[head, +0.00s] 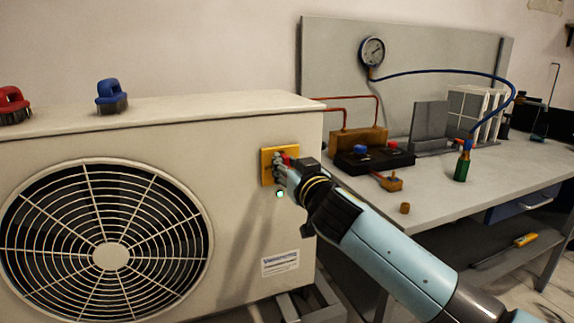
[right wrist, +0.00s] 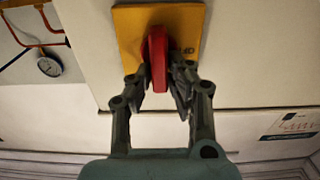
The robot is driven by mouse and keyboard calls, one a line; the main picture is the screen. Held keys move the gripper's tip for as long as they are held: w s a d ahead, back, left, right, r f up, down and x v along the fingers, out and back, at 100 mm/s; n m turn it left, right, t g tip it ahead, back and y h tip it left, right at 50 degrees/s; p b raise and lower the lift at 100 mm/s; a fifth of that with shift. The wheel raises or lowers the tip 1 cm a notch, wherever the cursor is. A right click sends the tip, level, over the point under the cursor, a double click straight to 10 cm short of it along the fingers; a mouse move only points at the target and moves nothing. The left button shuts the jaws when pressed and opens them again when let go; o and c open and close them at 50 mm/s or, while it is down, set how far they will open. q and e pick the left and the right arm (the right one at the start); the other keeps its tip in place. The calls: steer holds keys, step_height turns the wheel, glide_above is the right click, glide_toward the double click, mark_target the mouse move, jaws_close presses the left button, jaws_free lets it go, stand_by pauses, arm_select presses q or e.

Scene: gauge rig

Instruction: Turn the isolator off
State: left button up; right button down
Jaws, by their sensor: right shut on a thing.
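The isolator is a red handle on a yellow plate (head: 267,166), fixed to the front of the cream fan unit. In the right wrist view the yellow plate (right wrist: 130,30) shows with the red handle (right wrist: 157,50) upright, its long side in line with the fingers. My right gripper (head: 283,164) is at the plate in the head view. In the right wrist view its fingers (right wrist: 159,83) are on either side of the handle's lower part, shut on it. The gripper hides much of the handle in the head view. My left gripper is not in view.
The fan unit (head: 200,112) carries a red brush (head: 13,105) and a blue brush (head: 112,96) on top. A bench (head: 440,190) at right holds a manifold (head: 372,160), a green bottle (head: 462,165) and a hose leading to a gauge (head: 372,51).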

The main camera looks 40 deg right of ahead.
steer(key=shift+w+a+f+n+p, duration=0.1)
steer(key=shift+a+f+n+p, duration=0.2)
steer(key=shift+n, duration=2.65)
steer(key=shift+a+f+n+p, duration=0.15)
steer(key=shift+a+f+n, duration=0.2)
steer(key=shift+n, duration=2.65)
steer(key=shift+w+a+f+n+p, duration=0.1)
steer(key=shift+a+f+n+p, duration=0.2)
steer(key=shift+n, duration=2.65)
steer(key=shift+d+f, duration=0.1)
steer(key=c, duration=1.3)
jaws_free()
